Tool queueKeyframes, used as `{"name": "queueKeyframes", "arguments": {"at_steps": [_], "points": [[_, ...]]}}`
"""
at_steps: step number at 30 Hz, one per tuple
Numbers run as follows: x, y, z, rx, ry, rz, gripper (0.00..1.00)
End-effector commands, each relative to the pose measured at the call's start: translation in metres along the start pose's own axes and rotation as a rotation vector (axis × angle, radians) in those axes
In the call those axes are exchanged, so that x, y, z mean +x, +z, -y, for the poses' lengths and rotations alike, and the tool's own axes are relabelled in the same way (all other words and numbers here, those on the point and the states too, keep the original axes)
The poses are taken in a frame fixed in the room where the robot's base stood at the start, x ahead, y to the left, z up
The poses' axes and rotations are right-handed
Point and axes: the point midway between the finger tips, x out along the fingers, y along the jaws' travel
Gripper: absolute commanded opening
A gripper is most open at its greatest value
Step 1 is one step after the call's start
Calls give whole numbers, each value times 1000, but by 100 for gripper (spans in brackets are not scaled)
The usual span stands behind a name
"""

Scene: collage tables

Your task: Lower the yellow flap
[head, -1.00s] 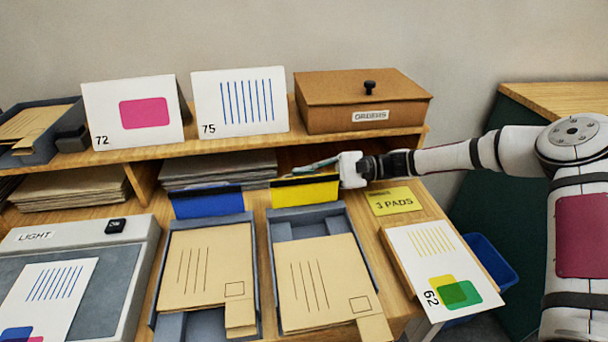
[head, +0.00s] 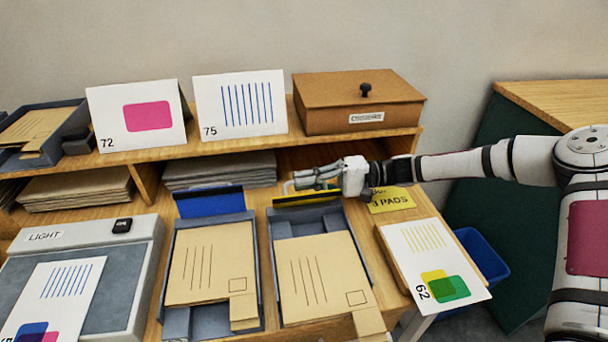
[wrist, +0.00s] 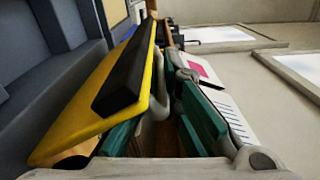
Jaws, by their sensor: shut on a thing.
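The yellow flap (head: 308,196) is at the back end of the right grey tray (head: 365,262) and looks tilted and foreshortened in the head view. In the wrist view the flap (wrist: 78,122), with a black strip (wrist: 125,75) along it, lies close against the left green-padded finger. My gripper (head: 292,185) is at the flap's upper edge, reaching in from the right, and is shut on it. Its fingers (wrist: 165,120) show a gap in the wrist view, and the exact contact is partly hidden.
A blue flap (head: 210,203) stands at the left tray, beside the yellow one. Envelopes (head: 318,275) lie in the right tray. A yellow "3 PADS" label (head: 390,201) and a printed card (head: 430,255) are on the right. A shelf with a brown box (head: 358,103) is behind.

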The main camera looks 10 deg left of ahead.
Motion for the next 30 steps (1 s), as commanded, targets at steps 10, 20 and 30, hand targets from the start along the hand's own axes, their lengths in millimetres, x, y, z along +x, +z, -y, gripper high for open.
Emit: {"name": "queueKeyframes", "arguments": {"at_steps": [10,20,30], "points": [[-1,22,-2,-323,-10,0,0],[-1,36,-11,-562,-12,4,0],[-1,43,-16,-677,-13,6,0]]}}
